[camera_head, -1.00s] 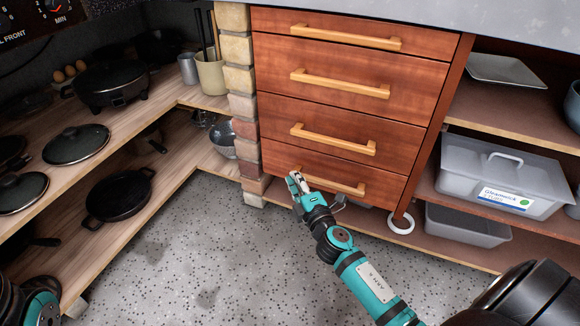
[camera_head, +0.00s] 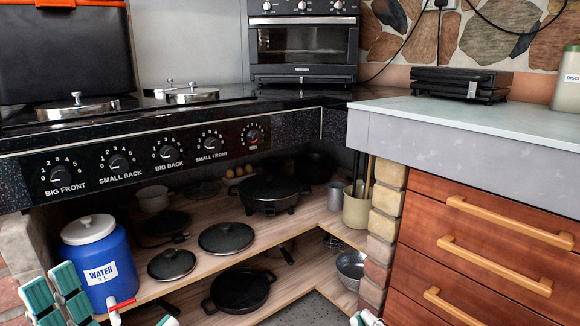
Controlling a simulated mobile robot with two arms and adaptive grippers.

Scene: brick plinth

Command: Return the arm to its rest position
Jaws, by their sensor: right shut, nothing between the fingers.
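The tip of my right gripper (camera_head: 366,319) shows at the bottom edge, in front of the foot of the brick pillar. It is shut and empty; the rest of that arm is below the frame. Teal and white parts of my left arm (camera_head: 62,293) show at the lower left corner, in front of the blue water container.
The wooden drawers (camera_head: 480,255) and grey worktop (camera_head: 460,119) are at right. The black stove (camera_head: 150,150) spans the left, above shelves with pans (camera_head: 240,290). The water container (camera_head: 100,262) with a red-handled tap stands at lower left.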

